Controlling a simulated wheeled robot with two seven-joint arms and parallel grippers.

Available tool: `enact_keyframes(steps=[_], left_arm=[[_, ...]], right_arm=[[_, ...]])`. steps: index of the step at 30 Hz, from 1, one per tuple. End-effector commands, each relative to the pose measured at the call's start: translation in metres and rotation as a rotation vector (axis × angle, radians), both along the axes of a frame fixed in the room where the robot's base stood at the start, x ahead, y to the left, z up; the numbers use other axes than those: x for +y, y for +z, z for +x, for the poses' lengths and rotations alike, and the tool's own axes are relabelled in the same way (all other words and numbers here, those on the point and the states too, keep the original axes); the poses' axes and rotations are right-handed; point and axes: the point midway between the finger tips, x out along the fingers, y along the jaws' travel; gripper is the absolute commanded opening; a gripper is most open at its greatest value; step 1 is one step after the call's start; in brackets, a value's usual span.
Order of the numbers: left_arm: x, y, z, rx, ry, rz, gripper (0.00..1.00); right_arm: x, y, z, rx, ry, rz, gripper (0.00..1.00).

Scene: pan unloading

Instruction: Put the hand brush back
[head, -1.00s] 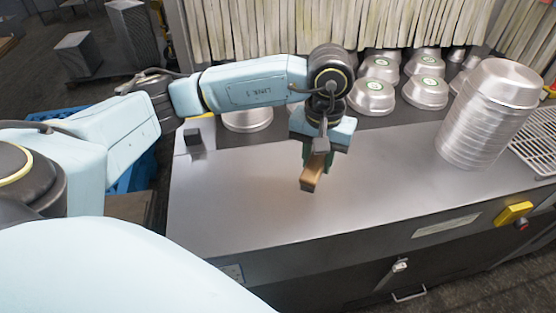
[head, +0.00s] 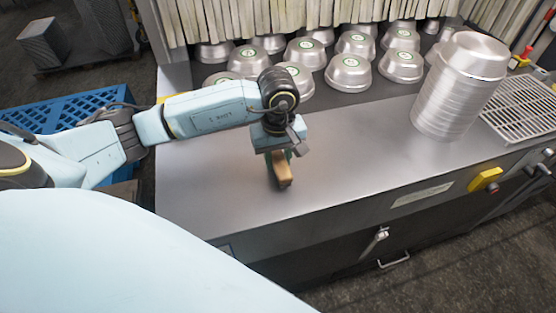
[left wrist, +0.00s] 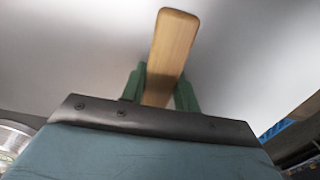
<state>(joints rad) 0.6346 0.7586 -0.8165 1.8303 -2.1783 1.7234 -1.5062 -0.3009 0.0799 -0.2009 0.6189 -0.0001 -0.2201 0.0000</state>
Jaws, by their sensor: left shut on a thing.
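The hand brush (head: 284,176) shows as a wooden block with a pale tan handle, over the steel counter (head: 350,135). My left gripper (head: 279,158) points down and is shut on the brush. In the left wrist view the wooden handle (left wrist: 173,45) sticks out between the two green fingers (left wrist: 158,90). The bristles are not visible, and I cannot tell whether the brush touches the counter. My right gripper is not in view.
A tall stack of metal pans (head: 455,90) stands at the right of the counter beside a wire rack (head: 522,108). Several upturned pans (head: 348,72) sit at the back before a strip curtain. A blue crate (head: 60,115) is at the left. The counter's front middle is clear.

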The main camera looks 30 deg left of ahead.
Motion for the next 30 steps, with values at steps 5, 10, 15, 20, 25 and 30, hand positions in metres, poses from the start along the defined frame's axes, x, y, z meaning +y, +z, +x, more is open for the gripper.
enact_keyframes(steps=[5, 10, 15, 20, 25, 30], left_arm=[[0.0, -0.014, 0.0, -0.001, -0.001, -0.001, 0.09], [0.0, -0.014, 0.0, -0.001, -0.001, -0.001, 0.09], [0.0, -0.018, 0.0, -0.001, -0.002, 0.001, 0.34], [0.0, -0.017, 0.0, 0.0, -0.002, 0.0, 0.52], [0.0, -0.017, 0.0, 0.0, -0.002, 0.0, 0.52], [0.0, -0.013, 0.0, 0.0, -0.002, 0.0, 0.52]], right_arm=[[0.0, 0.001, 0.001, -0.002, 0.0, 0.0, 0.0], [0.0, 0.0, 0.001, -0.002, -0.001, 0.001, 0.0], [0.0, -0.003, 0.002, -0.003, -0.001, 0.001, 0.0], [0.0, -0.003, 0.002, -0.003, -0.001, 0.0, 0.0], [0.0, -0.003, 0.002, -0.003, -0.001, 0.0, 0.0], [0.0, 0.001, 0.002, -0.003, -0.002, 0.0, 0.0]])
